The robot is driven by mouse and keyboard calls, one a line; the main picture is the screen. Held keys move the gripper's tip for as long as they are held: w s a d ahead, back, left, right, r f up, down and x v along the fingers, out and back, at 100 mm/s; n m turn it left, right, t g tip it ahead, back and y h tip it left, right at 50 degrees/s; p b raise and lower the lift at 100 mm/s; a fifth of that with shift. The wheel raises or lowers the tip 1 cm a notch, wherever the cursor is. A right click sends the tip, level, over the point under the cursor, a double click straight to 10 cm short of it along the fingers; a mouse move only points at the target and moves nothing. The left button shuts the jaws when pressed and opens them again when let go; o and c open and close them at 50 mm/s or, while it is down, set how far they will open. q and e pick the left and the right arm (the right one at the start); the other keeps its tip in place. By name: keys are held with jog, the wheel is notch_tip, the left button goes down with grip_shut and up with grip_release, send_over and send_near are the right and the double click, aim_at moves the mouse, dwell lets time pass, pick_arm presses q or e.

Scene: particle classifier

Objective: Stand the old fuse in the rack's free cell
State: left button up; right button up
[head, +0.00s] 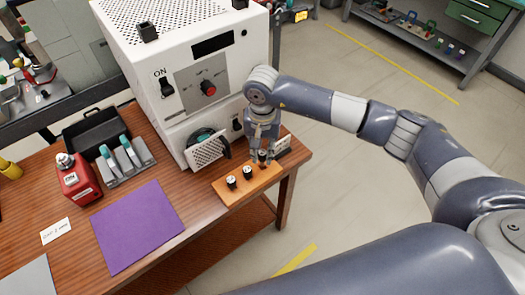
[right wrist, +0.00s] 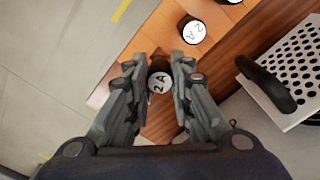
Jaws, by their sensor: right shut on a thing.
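The wooden rack (head: 262,187) lies near the right edge of the table, with two dark fuses with white tops, the left fuse (head: 231,182) and the middle fuse (head: 247,171), upright in it. My right gripper (head: 262,158) is over the rack's far right end. In the right wrist view the right gripper (right wrist: 159,80) is shut on a dark fuse (right wrist: 159,83) whose white top reads "2 A". The fingers hide its lower part, so I cannot tell whether it sits in a cell. A neighbouring fuse (right wrist: 193,31) stands apart from the fingers. My left gripper is not in view.
The white classifier (head: 220,75) stands behind the rack, with a perforated panel (head: 207,151) with a dark handle close by. A white card (head: 283,146) is beside the gripper.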

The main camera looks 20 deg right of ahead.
aim_at(263, 152)
jog(key=shift+b, duration=0.35)
dwell(0.4)
jog(key=shift+f+b, duration=1.7)
jog(key=shift+b, duration=0.25)
jog(key=o, duration=1)
jog(key=shift+c, duration=0.2)
jog(key=shift+r, duration=0.1)
notch_tip(263, 152, up, 12)
